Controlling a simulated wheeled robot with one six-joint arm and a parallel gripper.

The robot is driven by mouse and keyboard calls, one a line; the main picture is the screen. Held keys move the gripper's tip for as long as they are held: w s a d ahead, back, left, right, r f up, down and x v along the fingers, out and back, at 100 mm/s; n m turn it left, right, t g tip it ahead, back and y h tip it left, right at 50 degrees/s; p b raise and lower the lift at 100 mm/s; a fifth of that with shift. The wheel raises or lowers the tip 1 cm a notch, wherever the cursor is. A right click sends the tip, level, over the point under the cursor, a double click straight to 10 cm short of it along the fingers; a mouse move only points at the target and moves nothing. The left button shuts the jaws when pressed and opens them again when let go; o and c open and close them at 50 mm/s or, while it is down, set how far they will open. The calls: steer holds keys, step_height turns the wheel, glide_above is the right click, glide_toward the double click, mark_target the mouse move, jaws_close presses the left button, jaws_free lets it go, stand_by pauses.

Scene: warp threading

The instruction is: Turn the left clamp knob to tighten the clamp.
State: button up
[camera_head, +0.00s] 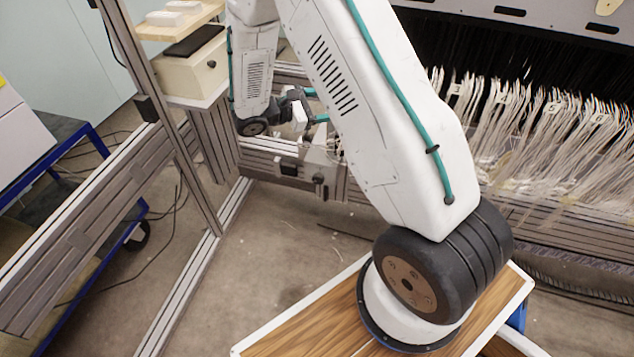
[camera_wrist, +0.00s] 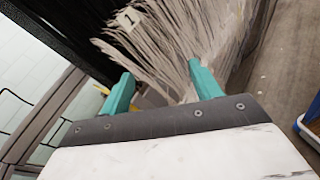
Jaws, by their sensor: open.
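My gripper (camera_head: 319,105) reaches in at the left end of the machine in the head view, its teal fingers pointing right. In the wrist view the two teal fingers of my gripper (camera_wrist: 160,70) stand well apart, with nothing held between them. A small dark knob-like part (camera_head: 319,180) sits on the metal rail below my gripper in the head view; I cannot tell for sure that it is the left clamp knob. No knob can be made out in the wrist view. White threads (camera_wrist: 175,40) hang just beyond the fingers.
Bundles of white threads (camera_head: 540,140) with number tags hang along the machine at the right. A metal frame post (camera_head: 165,110) stands at the left, beside a shelf with a cream box (camera_head: 190,75). Bare floor (camera_head: 270,255) lies below the rail.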

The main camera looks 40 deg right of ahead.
steer(key=w+f+n+t+h, duration=0.1)
steer(key=w+f+n+t, duration=0.2)
steer(key=f, duration=0.6)
steer(key=w+f+n+t+h, duration=0.15)
steer(key=f+n+t, duration=0.3)
steer(key=f, duration=0.45)
steer(key=n+t+y, duration=0.5)
steer(key=n+t, duration=0.1)
steer(key=n, duration=0.2)
glide_toward(317, 181)
steer(key=x, duration=0.2)
steer(key=shift+n+h, duration=0.25)
steer(key=x, duration=0.7)
steer(key=shift+w+d, duration=0.15)
steer(key=shift+d, duration=0.1)
steer(key=c, duration=1)
